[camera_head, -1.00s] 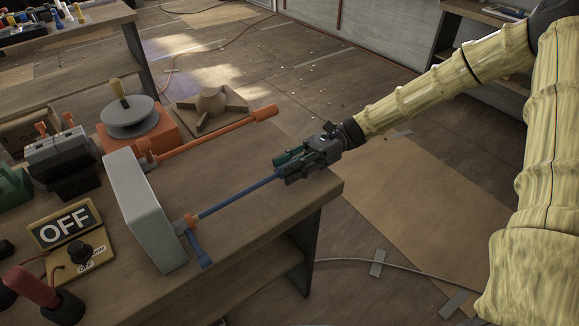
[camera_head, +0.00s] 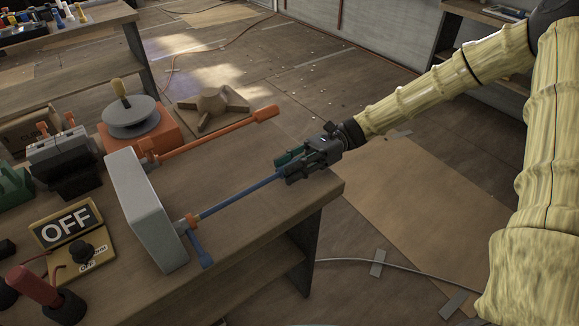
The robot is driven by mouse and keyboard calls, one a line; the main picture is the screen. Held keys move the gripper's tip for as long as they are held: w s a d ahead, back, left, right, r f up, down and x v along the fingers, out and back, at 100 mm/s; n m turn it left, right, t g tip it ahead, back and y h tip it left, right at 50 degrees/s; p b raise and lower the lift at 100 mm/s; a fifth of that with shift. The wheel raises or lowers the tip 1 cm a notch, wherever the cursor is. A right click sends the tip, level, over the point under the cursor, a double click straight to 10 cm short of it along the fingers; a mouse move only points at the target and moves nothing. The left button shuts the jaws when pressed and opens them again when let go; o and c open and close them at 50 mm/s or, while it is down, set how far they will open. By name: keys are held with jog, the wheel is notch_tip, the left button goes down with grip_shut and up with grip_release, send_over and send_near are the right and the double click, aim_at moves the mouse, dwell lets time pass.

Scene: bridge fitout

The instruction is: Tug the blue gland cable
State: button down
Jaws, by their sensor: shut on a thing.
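My gripper (camera_head: 288,170) is shut on the far end of the blue cable, just above the right part of the bench top. The jaws hide the cable's tip.
An orange bar (camera_head: 215,134) sticks out from behind the box, roughly parallel to the cable. An orange block with a grey wheel (camera_head: 130,118), an OFF sign (camera_head: 66,226) and a red-handled lever (camera_head: 34,286) stand around the box. The bench's (camera_head: 262,220) front right is clear.

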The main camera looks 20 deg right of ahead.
dwell(0.5)
jog(key=c, duration=1.1)
grip_release()
jog(key=shift+o, duration=0.2)
jog(key=shift+p+v, duration=1.4)
jog(key=shift+v, duration=1.95)
jog(key=shift+d, duration=0.15)
jog(key=v, duration=1.2)
